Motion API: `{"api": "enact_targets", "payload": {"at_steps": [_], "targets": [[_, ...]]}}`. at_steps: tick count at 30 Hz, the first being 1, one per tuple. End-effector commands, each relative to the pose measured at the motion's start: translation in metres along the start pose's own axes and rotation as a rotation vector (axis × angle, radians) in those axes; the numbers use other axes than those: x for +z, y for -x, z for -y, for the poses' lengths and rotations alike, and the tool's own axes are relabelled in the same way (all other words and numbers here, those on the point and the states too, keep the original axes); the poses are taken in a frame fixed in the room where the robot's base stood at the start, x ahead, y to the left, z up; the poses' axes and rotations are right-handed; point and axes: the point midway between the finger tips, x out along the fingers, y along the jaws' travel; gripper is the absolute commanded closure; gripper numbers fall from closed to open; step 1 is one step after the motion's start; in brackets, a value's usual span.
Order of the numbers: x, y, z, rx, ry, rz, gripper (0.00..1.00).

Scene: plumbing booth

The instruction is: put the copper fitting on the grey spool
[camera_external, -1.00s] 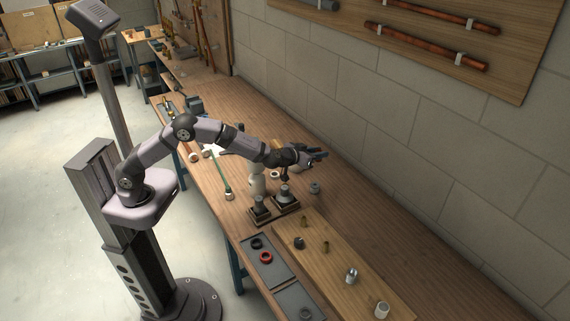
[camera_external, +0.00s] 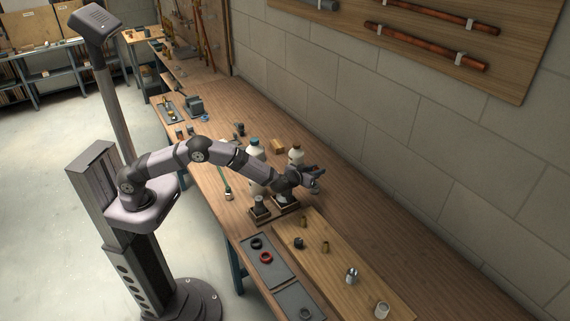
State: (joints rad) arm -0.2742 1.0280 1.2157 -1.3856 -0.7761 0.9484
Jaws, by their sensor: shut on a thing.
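My gripper (camera_external: 316,173) is low over the far side of the bench, right of the dark stands. It is shut on a small piece, most likely the copper fitting, which the fingers hide almost wholly. The grey spool (camera_external: 315,189) stands on the bench just under my fingertips, partly covered by them. I cannot tell whether the held piece touches the spool.
Dark stands (camera_external: 260,215) are close to my wrist. White bottles (camera_external: 296,154) and a tan block (camera_external: 278,146) stand behind it. A wooden board (camera_external: 345,265) with small fittings and grey trays (camera_external: 268,272) lie in front. The bench right of the spool is clear.

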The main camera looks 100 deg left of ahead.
Motion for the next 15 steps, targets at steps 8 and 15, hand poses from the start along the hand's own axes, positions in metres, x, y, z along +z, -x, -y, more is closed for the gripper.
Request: {"api": "enact_targets", "payload": {"at_steps": [8, 15], "targets": [[0.006, -0.003, 0.000, 0.000, 0.000, -0.001, 0.97], [0.031, -0.011, 0.001, -0.001, -0.001, 0.000, 0.97]]}}
